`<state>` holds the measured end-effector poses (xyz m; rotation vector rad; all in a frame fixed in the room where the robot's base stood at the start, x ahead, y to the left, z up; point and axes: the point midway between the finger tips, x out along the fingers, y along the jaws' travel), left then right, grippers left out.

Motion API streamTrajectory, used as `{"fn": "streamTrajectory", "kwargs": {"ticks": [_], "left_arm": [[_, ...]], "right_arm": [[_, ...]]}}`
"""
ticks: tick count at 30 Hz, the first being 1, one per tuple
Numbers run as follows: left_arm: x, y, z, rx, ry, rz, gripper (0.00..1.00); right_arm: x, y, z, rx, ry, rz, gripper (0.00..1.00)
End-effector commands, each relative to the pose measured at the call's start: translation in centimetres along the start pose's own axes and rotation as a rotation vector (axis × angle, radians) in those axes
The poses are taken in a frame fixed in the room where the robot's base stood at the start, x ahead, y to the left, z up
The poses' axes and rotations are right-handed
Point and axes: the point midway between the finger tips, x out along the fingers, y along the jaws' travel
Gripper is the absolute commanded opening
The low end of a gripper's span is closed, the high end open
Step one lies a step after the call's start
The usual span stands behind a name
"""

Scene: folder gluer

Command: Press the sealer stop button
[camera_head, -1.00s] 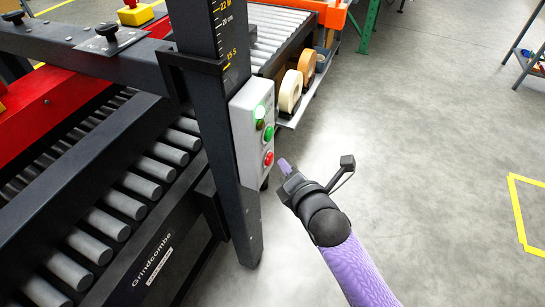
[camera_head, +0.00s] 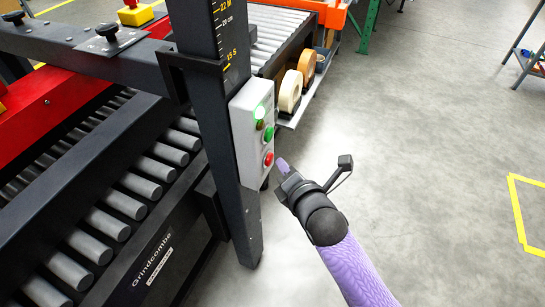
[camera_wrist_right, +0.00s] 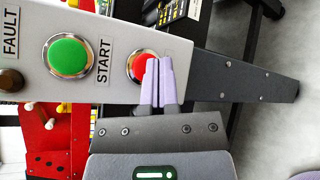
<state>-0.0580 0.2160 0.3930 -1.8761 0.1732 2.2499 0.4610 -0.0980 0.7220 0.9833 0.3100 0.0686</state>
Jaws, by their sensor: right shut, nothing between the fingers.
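The sealer's grey control box (camera_head: 243,145) is fixed to a dark upright post. The red button (camera_head: 268,158) sits low on it, below the green button (camera_head: 268,134). My right gripper (camera_head: 283,165) is shut and empty, just right of the red button. In the right wrist view, the shut fingers (camera_wrist_right: 158,80) overlap the right part of the red button (camera_wrist_right: 140,66); I cannot tell whether they touch it. The green button (camera_wrist_right: 69,56) there has a START label beside it. My left gripper is not in view.
The dark post (camera_head: 232,190) and roller conveyor (camera_head: 125,205) stand left of the gripper. Tape rolls (camera_head: 290,91) sit on a shelf behind the box. A yellow-based red button (camera_head: 134,14) is at the top left. The floor to the right is open.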

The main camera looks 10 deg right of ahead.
Motion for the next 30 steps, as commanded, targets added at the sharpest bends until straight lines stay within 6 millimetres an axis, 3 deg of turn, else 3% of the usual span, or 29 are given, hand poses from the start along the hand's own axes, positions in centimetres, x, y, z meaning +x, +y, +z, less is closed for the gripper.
{"fn": "streamTrajectory", "kwargs": {"ticks": [14,30], "left_arm": [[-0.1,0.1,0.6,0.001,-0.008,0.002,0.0],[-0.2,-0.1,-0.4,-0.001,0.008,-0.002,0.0]], "right_arm": [[0.4,0.3,-0.3,-0.001,0.0,0.001,0.0],[0.6,0.5,-0.5,-0.002,0.0,0.0,0.0]]}}
